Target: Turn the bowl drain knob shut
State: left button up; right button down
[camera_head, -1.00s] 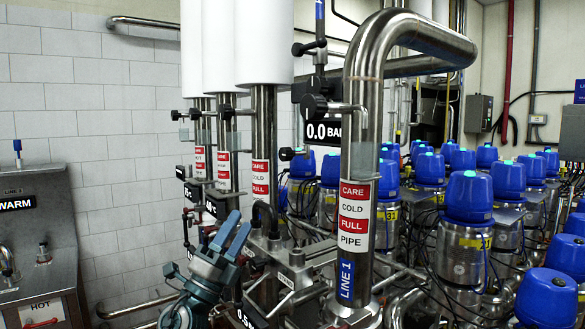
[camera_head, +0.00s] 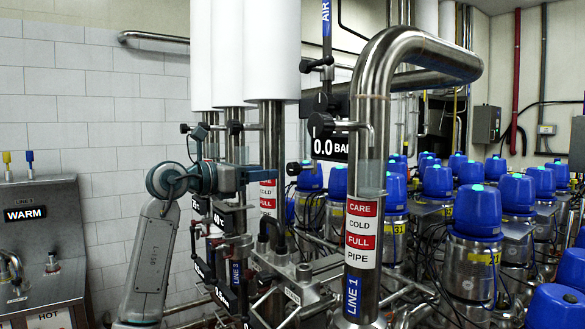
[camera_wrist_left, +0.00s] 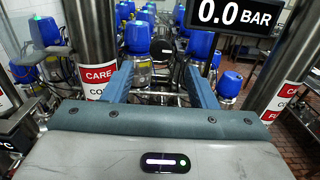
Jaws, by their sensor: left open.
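A black round knob (camera_head: 293,168) sits on a short stem below and left of the 0.0 BAR display. It also shows in the left wrist view (camera_wrist_left: 162,48), between and beyond my fingers. No label naming it as the bowl drain knob is readable. My left gripper (camera_head: 256,175) points right, beside the rear CARE FULL pipe, left of the knob and apart from it. In the left wrist view the gripper (camera_wrist_left: 160,82) is open, its two blue fingers wide apart with nothing between them. My right gripper is not in view.
The thick LINE 1 pipe (camera_head: 362,220) stands right of the knob. The 0.0 BAR display (camera_head: 330,148) hangs above it. Several blue-capped valves (camera_head: 478,210) crowd the right. Slim pipes and small gauges surround my left arm. A WARM basin unit (camera_head: 40,235) stands at far left.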

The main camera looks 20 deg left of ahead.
aim_at(289, 169)
pick_arm(q)
jog(key=p+x, duration=0.3)
jog(key=x, duration=0.5)
jog(key=shift+d+r, duration=0.1)
jog(key=shift+r, duration=0.05)
jog(key=shift+w+d+f+p, duration=0.25)
jog(key=shift+w+d+p, duration=0.1)
jog(key=shift+w+p, duration=0.15)
jog(key=c, duration=1)
